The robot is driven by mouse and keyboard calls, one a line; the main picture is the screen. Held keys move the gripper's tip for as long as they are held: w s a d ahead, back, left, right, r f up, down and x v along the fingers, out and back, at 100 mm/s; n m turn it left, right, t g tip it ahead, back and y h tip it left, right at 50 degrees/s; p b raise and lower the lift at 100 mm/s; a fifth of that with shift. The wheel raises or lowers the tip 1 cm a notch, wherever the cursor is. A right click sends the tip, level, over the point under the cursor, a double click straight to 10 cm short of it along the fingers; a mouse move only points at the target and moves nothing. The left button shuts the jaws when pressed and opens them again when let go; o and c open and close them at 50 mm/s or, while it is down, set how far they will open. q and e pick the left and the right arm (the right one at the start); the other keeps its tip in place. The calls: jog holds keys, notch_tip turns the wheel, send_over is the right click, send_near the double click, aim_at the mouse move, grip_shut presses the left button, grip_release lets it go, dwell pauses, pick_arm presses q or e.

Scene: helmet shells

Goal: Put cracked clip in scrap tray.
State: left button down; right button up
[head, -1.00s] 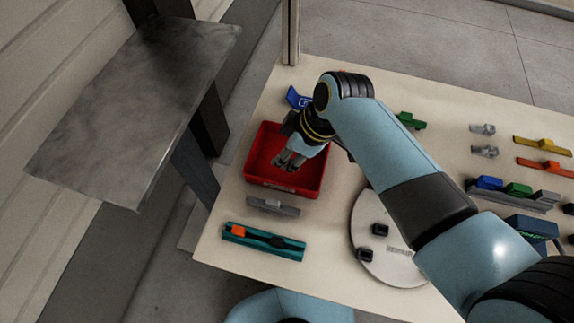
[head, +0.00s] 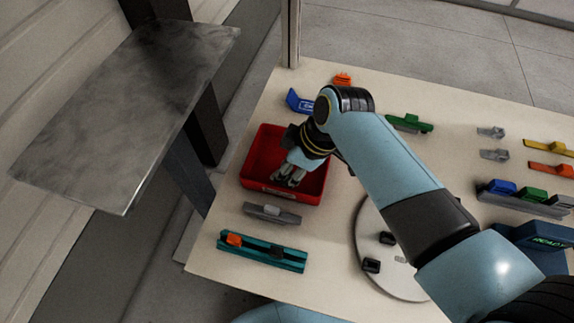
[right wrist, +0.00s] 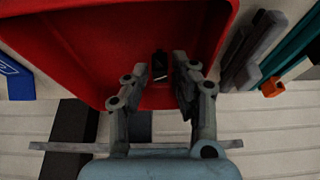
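The red scrap tray (head: 258,187) stands at the left end of the table. My right gripper (head: 287,182) is inside its outline, pointing down. In the right wrist view my right gripper (right wrist: 161,72) has its fingers spread. A small black clip (right wrist: 159,64) with a pale mark shows between the fingertips, with gaps on both sides, against the red tray floor (right wrist: 85,40). I cannot tell whether the pale mark is a crack. In the head view the fingers hide this clip. My left gripper is not in view.
Grey (head: 272,214) and teal (head: 260,253) holders lie in front of the tray. A round white plate (head: 375,285) with black clips is to the right, partly under my arm. A blue part (head: 299,103) lies behind the tray. Coloured parts fill the table's right side.

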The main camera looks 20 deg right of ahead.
jog(key=p+v, duration=0.1)
jog(key=v, duration=1.1)
jog(key=shift+r, duration=0.1)
